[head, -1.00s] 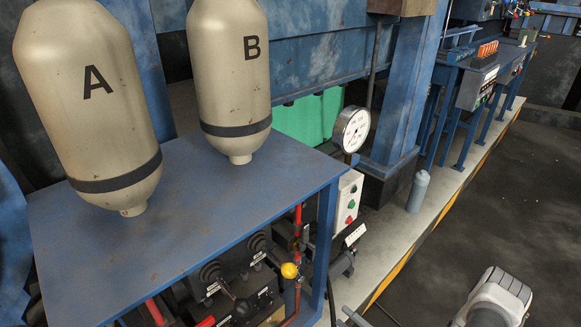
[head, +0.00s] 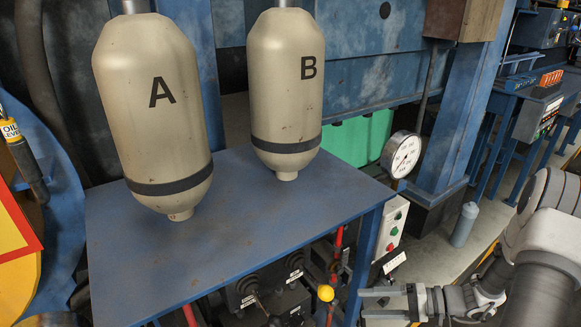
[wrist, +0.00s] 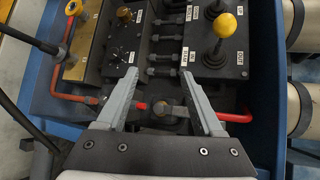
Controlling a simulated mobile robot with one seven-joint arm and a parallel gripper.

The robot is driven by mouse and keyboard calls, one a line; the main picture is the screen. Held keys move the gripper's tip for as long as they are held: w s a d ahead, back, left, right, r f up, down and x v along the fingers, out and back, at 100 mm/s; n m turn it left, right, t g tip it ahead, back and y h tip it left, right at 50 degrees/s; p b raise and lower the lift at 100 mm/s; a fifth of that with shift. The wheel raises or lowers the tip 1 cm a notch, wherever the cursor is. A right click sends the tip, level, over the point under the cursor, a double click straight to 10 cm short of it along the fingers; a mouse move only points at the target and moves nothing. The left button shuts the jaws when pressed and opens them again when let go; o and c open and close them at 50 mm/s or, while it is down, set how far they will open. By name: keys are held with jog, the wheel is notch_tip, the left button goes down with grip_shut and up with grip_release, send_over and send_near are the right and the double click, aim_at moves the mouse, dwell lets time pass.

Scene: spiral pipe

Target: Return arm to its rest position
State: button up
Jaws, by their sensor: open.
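My gripper (head: 378,303) shows at the lower right in the head view, beside the front right leg of the blue table, with my arm reaching in from the right edge. In the wrist view my gripper (wrist: 157,103) has its two grey fingers spread apart with nothing held between them. The yellow knob (head: 325,293) also shows in the head view, just left of the gripper.
A blue table (head: 250,240) stands under tank A (head: 150,110) and tank B (head: 285,90). A pressure gauge (head: 402,154) and a white button box (head: 392,228) are near its right corner. A grey bottle (head: 464,225) stands on the floor strip. A yellow and red panel (head: 15,240) is at left.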

jog(key=s+a+r+n+t+h, duration=0.1)
jog(key=s+a+r+n+h, duration=0.1)
jog(key=s+r+h, duration=0.5)
jog(key=s+a+r+n+h, duration=0.1)
jog(key=s+r+h, duration=0.15)
jog(key=r, duration=0.85)
jog(key=s+a+r+n+t+h, duration=0.1)
jog(key=s+a+r+n+h, duration=0.1)
jog(key=s+r+h, duration=0.55)
notch_tip(320, 180, up, 16)
jog(key=w+y+p, duration=0.1)
jog(key=y+p, duration=0.1)
jog(key=p, duration=1.2)
jog(key=shift+w+y, duration=0.25)
jog(key=shift+y, duration=0.15)
jog(key=shift+d+f, duration=0.1)
